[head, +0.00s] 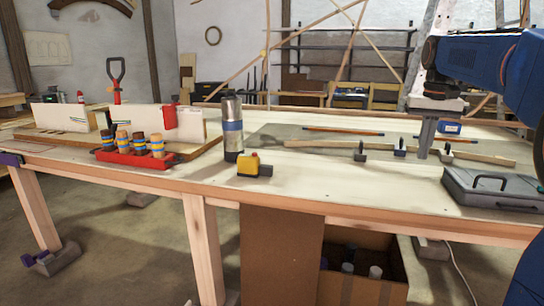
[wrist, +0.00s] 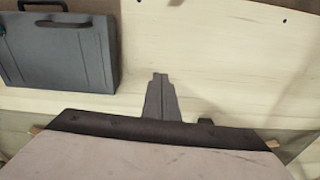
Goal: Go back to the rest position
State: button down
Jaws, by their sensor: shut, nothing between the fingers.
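My gripper (head: 422,156) is at the right of the head view, pointing down over the workbench (head: 330,185). Its two dark fingers are together with nothing between them. In the wrist view the closed fingers (wrist: 160,77) show over pale bench top. My blue arm comes in from the right edge.
A grey case (head: 490,192) lies right of the gripper, also in the wrist view (wrist: 65,55). A cardboard box (head: 280,255) sits below the bench edge.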

jog(key=shift+n+t, duration=0.5)
jog(key=shift+t, duration=0.1)
jog(key=s+a+f, duration=0.1)
jog(key=s+a, duration=0.1)
jog(key=s, duration=0.1)
jog(key=s+a+f, duration=0.1)
jog(key=s, duration=0.2)
jog(key=s+a+f, duration=0.1)
jog(key=s+a, duration=0.1)
jog(key=s, duration=0.1)
jog(key=shift+a+f, duration=0.3)
jog(key=s+a+f+n+t, duration=0.1)
jog(key=s+a+f, duration=0.3)
jog(key=s+f, duration=0.6)
jog(key=s+a+f+n+t, duration=0.1)
jog(key=s+a+f, duration=0.3)
jog(key=s+f, duration=0.7)
jog(key=shift+s+n+t, duration=0.4)
jog(key=shift+s, duration=0.5)
